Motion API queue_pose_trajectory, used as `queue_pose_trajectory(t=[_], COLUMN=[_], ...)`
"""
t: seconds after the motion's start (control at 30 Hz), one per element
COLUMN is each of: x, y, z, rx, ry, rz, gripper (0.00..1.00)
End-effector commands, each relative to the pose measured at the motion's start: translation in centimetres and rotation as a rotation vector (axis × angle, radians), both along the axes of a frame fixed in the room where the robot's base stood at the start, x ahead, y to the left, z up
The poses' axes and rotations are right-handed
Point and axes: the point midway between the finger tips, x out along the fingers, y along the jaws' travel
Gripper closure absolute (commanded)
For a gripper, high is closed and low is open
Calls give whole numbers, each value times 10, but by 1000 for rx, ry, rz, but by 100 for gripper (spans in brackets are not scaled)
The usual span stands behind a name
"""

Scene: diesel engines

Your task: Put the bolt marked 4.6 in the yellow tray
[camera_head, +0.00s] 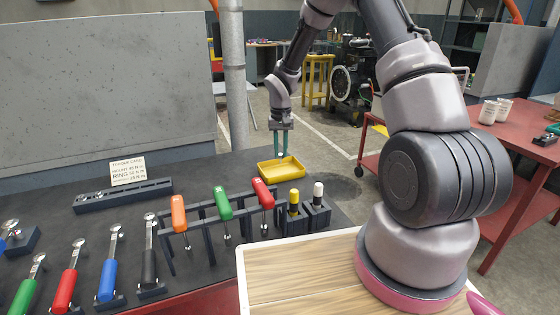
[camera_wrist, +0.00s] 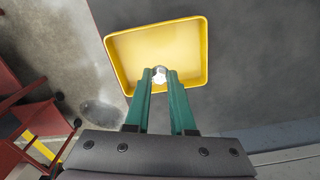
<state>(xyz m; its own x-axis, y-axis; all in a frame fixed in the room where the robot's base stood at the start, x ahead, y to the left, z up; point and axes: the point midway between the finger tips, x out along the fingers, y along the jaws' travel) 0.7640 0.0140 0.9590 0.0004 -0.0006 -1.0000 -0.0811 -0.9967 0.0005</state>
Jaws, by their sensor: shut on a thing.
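My gripper (camera_head: 280,154) hangs fingers down above the yellow tray (camera_head: 294,170) on the dark bench. In the wrist view its green fingers (camera_wrist: 159,85) are shut on a small silver bolt (camera_wrist: 160,75), held between the fingertips. The bolt shows over the tray's near side in that view, and the tray (camera_wrist: 203,53) looks empty beyond it. The marking on the bolt is too small to read.
A rack of orange, green and red screwdrivers (camera_head: 223,201) stands in front of the tray, with yellow and white-topped tools (camera_head: 318,190) nearby. Torque wrenches (camera_head: 108,268) lie at the left. A card (camera_head: 128,170) stands behind a dark rail. A grey pole (camera_head: 234,75) rises behind.

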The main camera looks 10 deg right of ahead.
Motion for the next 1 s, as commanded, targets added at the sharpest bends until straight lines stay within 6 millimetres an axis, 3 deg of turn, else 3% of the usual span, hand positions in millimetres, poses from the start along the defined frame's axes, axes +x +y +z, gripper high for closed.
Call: queue_pose_trajectory(t=[0.3, 0.67, 0.7, 0.73, 1.0], x=[0, 0, 0, 0, 0], y=[0, 0, 0, 0, 0], z=[-37, -41, -40, -40, -40], rx=[0, 0, 0, 0, 0], ry=[1, 1, 0, 0, 0], rz=[1, 1, 1, 0, 1], gripper=[100, 100, 62, 51, 48])
